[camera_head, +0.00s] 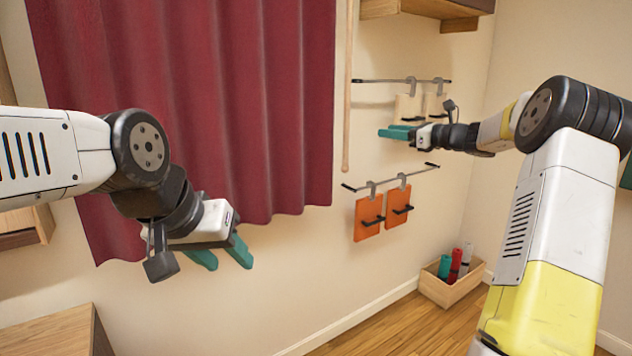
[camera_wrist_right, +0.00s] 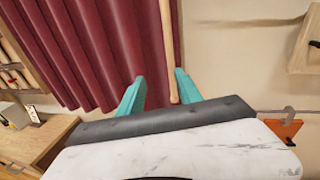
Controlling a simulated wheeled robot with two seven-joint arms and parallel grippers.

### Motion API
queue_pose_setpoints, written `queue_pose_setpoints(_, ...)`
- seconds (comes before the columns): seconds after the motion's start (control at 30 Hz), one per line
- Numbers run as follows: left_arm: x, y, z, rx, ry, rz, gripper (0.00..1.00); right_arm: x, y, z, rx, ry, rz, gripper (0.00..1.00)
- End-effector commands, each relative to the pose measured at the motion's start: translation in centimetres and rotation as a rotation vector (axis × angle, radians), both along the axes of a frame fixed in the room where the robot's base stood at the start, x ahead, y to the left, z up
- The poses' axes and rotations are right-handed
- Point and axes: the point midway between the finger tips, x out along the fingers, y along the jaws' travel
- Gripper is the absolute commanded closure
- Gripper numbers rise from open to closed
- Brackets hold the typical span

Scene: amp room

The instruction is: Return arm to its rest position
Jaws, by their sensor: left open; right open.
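My right arm (camera_head: 560,200) reaches from the right edge toward the back wall. My right gripper (camera_head: 396,132) is in front of the wall, beside the upper rail (camera_head: 385,81) and its beige hanging boards (camera_head: 405,107). In the right wrist view, its teal fingers (camera_wrist_right: 160,92) are spread apart with nothing held between them. My left arm (camera_head: 60,150) comes in from the left. My left gripper (camera_head: 222,256) points downward in front of the lower edge of the red curtain (camera_head: 190,100), with its teal fingers apart and empty.
A wooden pole (camera_head: 348,90) hangs beside the curtain; it also shows behind the right fingers in the wrist view (camera_wrist_right: 168,45). Two orange boards (camera_head: 369,217) hang on a lower rail (camera_head: 425,170). A wooden box (camera_head: 440,286) with rolls stands on the floor. A wooden cabinet (camera_head: 55,335) is at lower left.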

Motion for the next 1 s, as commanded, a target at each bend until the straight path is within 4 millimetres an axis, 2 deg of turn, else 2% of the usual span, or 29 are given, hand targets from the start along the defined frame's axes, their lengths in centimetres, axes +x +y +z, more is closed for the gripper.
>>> queue_pose_setpoints(0.27,0.0,0.0,0.0,0.000,-0.001,-0.001,0.54,-3.4,4.0,0.2,-0.205,-0.046,0.076,0.59)
queue_pose_setpoints(0.47,0.0,0.0,0.0,0.000,-0.001,-0.001,0.54,-8.0,7.9,-0.1,-0.447,-0.116,0.177,0.59)
queue_pose_setpoints(0.57,0.0,0.0,0.0,0.000,-0.001,-0.001,0.54,-11.3,10.0,-0.5,-0.607,-0.174,0.251,0.59)
queue_pose_setpoints(0.67,0.0,0.0,0.0,0.000,-0.001,-0.001,0.54,-16.0,11.9,-1.1,-0.813,-0.256,0.349,0.59)
queue_pose_setpoints(0.8,0.0,0.0,0.0,0.000,-0.001,-0.001,0.54,-24.1,13.3,-2.7,-1.145,-0.416,0.529,0.59)
queue_pose_setpoints(1.0,0.0,0.0,0.0,0.000,-0.001,-0.001,0.54,-34.8,12.0,-5.7,-1.574,-0.682,0.803,0.59)
